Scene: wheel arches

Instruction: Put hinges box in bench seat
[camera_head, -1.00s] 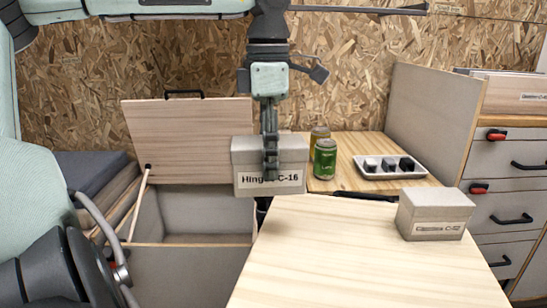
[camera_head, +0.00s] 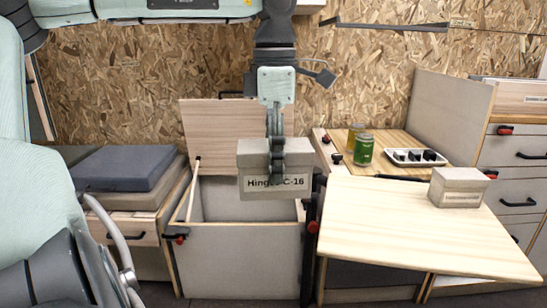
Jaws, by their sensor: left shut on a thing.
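The hinges box (camera_head: 255,180) is a grey box with a label reading "Hinges C-16". My left gripper (camera_head: 275,160) is shut on it, with the fingers in front of the box and partly over its label. The box hangs upright in front of the open bench seat (camera_head: 245,250), covering part of its opening in the view. The bench seat's wooden lid (camera_head: 225,130) is raised against the wall, with a prop rod at its left side. The seat's inside shows empty on the left; the rest is hidden. My right gripper does not show.
A table leaf (camera_head: 400,230) stands right of the bench, bearing another grey box (camera_head: 458,188). Behind it are a green can (camera_head: 363,150), a yellowish can (camera_head: 352,134) and a white tray (camera_head: 400,163). Cushions (camera_head: 125,168) lie left of the bench.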

